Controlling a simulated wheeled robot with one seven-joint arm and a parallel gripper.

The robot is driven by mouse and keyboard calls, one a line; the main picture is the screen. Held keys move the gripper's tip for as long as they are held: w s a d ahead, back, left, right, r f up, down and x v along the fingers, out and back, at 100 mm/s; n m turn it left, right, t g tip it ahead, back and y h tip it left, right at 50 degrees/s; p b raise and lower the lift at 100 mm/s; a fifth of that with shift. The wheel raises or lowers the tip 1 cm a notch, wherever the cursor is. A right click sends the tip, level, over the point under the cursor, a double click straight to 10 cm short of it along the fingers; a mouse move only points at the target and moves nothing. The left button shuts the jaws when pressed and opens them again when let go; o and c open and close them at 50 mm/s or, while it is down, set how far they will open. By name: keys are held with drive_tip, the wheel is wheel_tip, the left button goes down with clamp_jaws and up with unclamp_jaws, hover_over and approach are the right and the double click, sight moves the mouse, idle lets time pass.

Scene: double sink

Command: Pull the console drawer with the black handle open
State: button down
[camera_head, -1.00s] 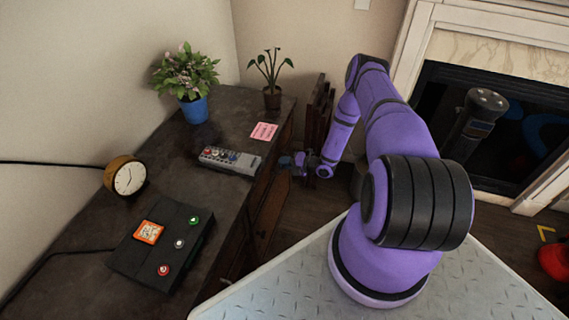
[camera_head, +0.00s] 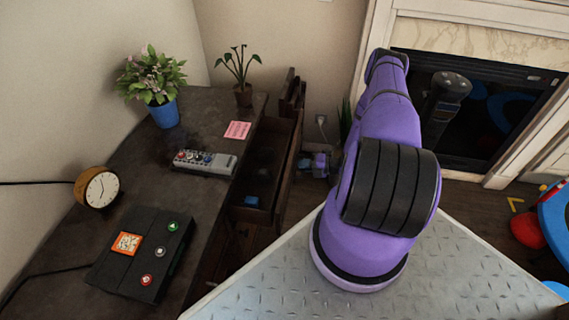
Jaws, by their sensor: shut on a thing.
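The console (camera_head: 205,128) is a dark wooden piece along the left. Its drawer (camera_head: 287,170) stands pulled out to the right, and its inside shows, with a small blue item (camera_head: 251,201) in it. My gripper (camera_head: 304,163) is at the outer side of the drawer front and looks shut on the handle. The black handle itself is hidden or too small to make out.
On the console top are a blue-potted plant (camera_head: 164,112), a smaller plant (camera_head: 243,94), a pink note (camera_head: 237,130), a remote (camera_head: 204,162), a round clock (camera_head: 99,188) and a black box (camera_head: 140,252). A fireplace (camera_head: 489,105) stands at the right.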

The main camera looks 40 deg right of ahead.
drive_tip(key=f+v, duration=0.3)
drive_tip(key=v, duration=1.1)
drive_tip(key=shift+s+d, duration=0.2)
drive_tip(key=shift+s, duration=0.25)
drive_tip(key=c, duration=1.2)
unclamp_jaws()
drive_tip(key=shift+d, duration=0.1)
drive_tip(key=v, duration=1)
drive_tip(key=shift+s+d, duration=0.2)
drive_tip(key=shift+s, duration=0.05)
